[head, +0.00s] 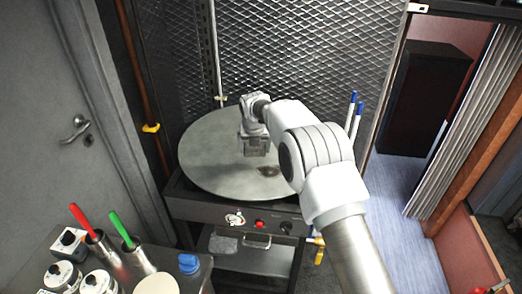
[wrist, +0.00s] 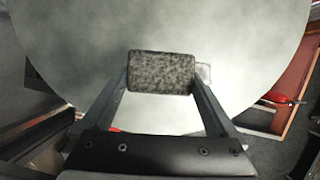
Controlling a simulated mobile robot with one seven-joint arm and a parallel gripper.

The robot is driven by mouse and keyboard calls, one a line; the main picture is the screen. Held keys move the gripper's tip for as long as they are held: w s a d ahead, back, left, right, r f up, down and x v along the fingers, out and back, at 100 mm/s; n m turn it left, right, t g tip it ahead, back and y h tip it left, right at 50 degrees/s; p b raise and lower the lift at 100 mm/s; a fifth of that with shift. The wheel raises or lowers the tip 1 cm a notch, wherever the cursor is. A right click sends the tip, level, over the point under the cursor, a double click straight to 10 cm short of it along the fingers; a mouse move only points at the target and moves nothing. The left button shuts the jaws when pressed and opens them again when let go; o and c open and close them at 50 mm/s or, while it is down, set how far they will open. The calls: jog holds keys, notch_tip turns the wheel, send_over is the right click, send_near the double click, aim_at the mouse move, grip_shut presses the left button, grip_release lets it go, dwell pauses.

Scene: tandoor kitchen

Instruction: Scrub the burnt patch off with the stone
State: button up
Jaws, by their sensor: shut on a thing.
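My gripper (wrist: 160,95) is shut on a speckled grey stone block (wrist: 160,72), held between its two fingers in the wrist view. In the head view my gripper (head: 256,148) is over the round grey griddle plate (head: 205,165), left of the dark burnt patch (head: 268,170). The stone is mostly hidden there by my gripper. I cannot tell whether the stone touches the plate. The griddle (wrist: 75,45) also fills the upper part of the wrist view, where the burnt patch does not show. A small pale square piece sits just right of the stone in the wrist view.
The griddle stands on a dark cabinet with knobs (head: 260,224) in front. A metal mesh screen (head: 290,50) is behind it. Blue-capped sticks (head: 355,115) stand at its right. A side counter (head: 200,275) with red- and green-handled tools (head: 120,230) is at the lower left.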

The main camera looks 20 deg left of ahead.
jog(key=shift+f+b, duration=1.6)
jog(key=shift+f, duration=1.3)
jog(key=shift+f+b, duration=0.55)
jog(key=shift+f, duration=0.4)
jog(key=shift+d, duration=0.1)
jog(key=shift+w+d+r, duration=0.1)
jog(key=shift+w+d, duration=0.15)
jog(key=shift+d, duration=0.65)
jog(key=shift+w+d+r, duration=0.1)
jog(key=shift+w+d, duration=0.1)
jog(key=shift+d, duration=0.7)
